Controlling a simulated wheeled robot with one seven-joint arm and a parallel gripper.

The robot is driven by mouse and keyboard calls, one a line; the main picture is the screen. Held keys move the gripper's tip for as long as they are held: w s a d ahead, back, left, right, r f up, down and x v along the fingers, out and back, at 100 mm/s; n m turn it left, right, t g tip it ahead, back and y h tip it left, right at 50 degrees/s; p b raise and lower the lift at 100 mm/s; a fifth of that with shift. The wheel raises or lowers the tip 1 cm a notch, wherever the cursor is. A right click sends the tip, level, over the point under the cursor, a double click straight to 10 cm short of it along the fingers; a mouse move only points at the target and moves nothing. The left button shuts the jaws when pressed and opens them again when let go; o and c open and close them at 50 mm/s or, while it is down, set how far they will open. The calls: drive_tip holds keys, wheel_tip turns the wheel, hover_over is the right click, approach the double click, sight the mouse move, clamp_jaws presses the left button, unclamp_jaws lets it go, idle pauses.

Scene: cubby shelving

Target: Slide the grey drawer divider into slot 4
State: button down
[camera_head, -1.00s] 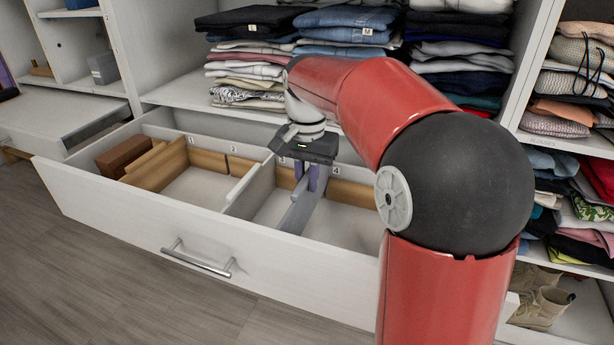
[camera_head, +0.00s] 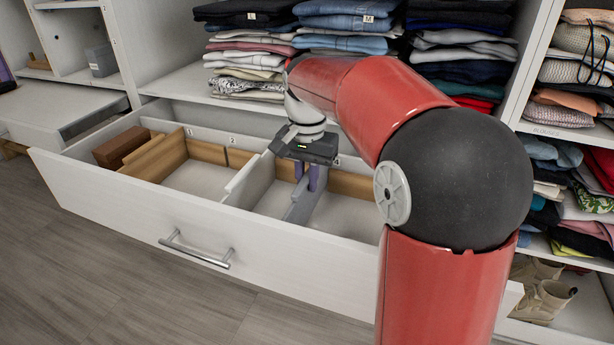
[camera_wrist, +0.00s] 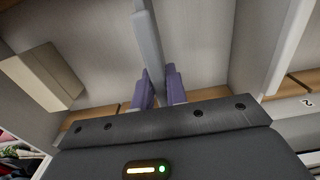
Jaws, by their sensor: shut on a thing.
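The grey drawer divider (camera_head: 299,207) is a long thin plate in the right part of the open white drawer (camera_head: 120,205). My gripper (camera_head: 306,178) is shut on it near its far end, with a purple finger on each side. The wrist view also shows the divider (camera_wrist: 149,40) between the fingers of my gripper (camera_wrist: 160,88). The label of slot 4 (camera_head: 337,162) shows on the drawer's back wall, just right of my gripper. My gripper hides the divider's far end, so I cannot tell whether it touches a slot.
Brown wooden blocks (camera_head: 120,146) lie in the drawer's left compartment. Folded clothes (camera_head: 345,28) are stacked on the shelf above. The drawer's front has a metal handle (camera_head: 197,250).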

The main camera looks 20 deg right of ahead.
drive_tip(key=shift+f+b, duration=0.7)
drive_tip(key=shift+f, duration=0.5)
drive_tip(key=c, duration=1.3)
unclamp_jaws()
wheel_tip(320, 180, up, 8)
drive_tip(key=shift+f+p, duration=0.1)
drive_tip(key=shift+p, duration=0.65)
